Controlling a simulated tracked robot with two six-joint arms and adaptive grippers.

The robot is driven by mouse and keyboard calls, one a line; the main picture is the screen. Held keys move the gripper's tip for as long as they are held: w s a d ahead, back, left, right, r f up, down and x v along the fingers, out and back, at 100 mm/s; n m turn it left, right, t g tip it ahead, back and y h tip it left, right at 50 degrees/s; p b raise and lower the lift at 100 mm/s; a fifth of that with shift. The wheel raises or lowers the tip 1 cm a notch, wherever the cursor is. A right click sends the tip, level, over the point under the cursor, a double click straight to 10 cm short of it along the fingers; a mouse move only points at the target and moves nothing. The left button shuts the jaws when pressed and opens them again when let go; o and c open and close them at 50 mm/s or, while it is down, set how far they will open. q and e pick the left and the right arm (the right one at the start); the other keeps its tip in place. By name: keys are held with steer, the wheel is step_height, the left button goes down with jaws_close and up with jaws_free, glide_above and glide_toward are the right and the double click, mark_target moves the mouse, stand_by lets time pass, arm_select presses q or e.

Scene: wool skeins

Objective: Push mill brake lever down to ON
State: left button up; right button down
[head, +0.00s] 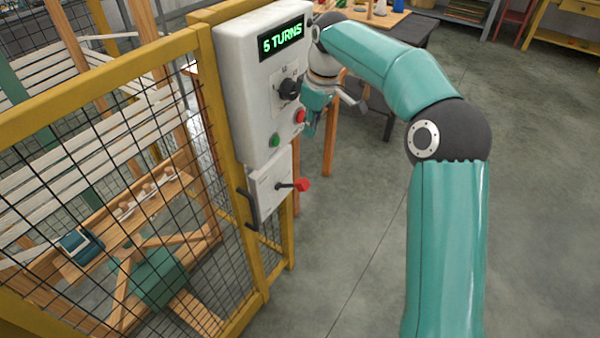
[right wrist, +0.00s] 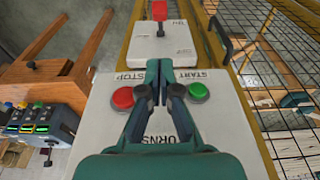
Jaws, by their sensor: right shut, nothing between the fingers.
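The brake lever has a dark stem and a red handle (head: 303,185). It sticks out from a small white lever box (head: 268,188) below the control box. The red handle also shows at the top of the right wrist view (right wrist: 159,12), with part of a label beside it on the lever box (right wrist: 165,42). In the head view the lever points outward; its exact setting is hard to tell. My right gripper (head: 310,130) is shut and empty, in front of the control box near its buttons, above the lever. Its closed fingertips (right wrist: 165,66) point toward the lever box. My left gripper is out of view.
The white control box (head: 240,95) carries a "5 TURNS" display, a black knob (head: 289,88), a red button (head: 299,116) and a green button (head: 274,140). A yellow-framed mesh guard (head: 110,150) stands to the left. A wooden table stands behind. The floor at right is clear.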

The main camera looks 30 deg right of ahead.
mark_target(298, 180)
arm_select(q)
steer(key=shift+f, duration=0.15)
arm_select(e)
steer(key=w+f, duration=0.1)
steer(key=f, duration=1)
steer(key=w+a+f, duration=0.1)
steer(key=f, duration=0.4)
steer(key=shift+w+f, duration=0.25)
steer(key=shift+w, duration=0.1)
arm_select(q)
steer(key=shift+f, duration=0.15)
